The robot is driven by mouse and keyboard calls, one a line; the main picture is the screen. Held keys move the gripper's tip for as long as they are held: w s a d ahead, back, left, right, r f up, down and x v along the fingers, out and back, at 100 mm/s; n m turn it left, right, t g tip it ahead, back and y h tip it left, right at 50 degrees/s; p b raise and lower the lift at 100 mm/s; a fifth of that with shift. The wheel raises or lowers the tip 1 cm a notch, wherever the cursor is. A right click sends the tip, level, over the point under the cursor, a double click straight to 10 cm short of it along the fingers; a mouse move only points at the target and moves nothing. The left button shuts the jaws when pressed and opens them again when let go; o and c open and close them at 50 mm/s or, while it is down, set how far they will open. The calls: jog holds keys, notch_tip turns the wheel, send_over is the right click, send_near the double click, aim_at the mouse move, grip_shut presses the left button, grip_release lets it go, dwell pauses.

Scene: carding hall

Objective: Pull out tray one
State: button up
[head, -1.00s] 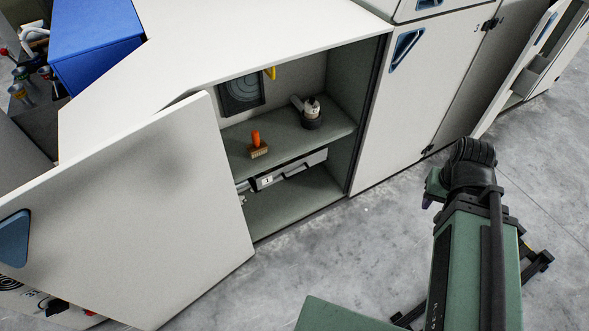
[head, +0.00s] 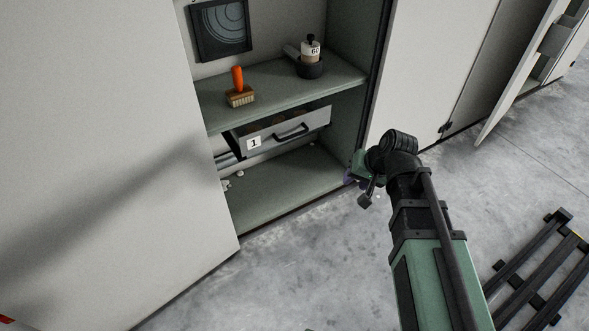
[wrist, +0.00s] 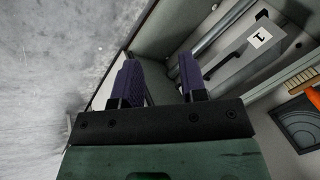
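Tray one is a grey drawer front (head: 280,134) with a white label "1" and a dark bar handle (head: 291,132). It hangs under the shelf inside the open cabinet in the head view. The tray also shows in the wrist view (wrist: 246,62), with its label turned. My gripper is at the cabinet's right front edge in the head view, to the right of the tray and apart from it. In the wrist view my gripper (wrist: 160,85) has two purple-padded fingers spread apart with nothing between them.
An orange-handled brush (head: 239,92) and a dark round item with a labelled jar (head: 311,62) stand on the shelf (head: 270,90) above the tray. The open cabinet door (head: 100,150) blocks the left side. A dark slatted rack (head: 540,270) lies on the floor at right.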

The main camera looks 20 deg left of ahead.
jog(key=w+a+f+m+t+y+b, duration=0.1)
jog(key=w+a+f+y+b, duration=0.2)
jog(key=a+f+b, duration=0.4)
jog(key=w+a+f+m+t+y+b, duration=0.1)
jog(key=w+a+f+y+b, duration=0.1)
jog(key=w+a+f+b, duration=0.4)
jog(key=m+t+y+b, duration=0.2)
jog(key=m+t+y, duration=0.1)
jog(key=m+t, duration=0.4)
send_near(295, 136)
jog(key=shift+m+g, duration=0.3)
jog(key=shift+m, duration=0.2)
jog(key=b+x, duration=0.2)
jog(key=x, duration=0.8)
jog(key=shift+w+a+b, duration=0.2)
jog(key=shift+w+b, duration=0.1)
jog(key=shift+w, duration=0.05)
grip_shut()
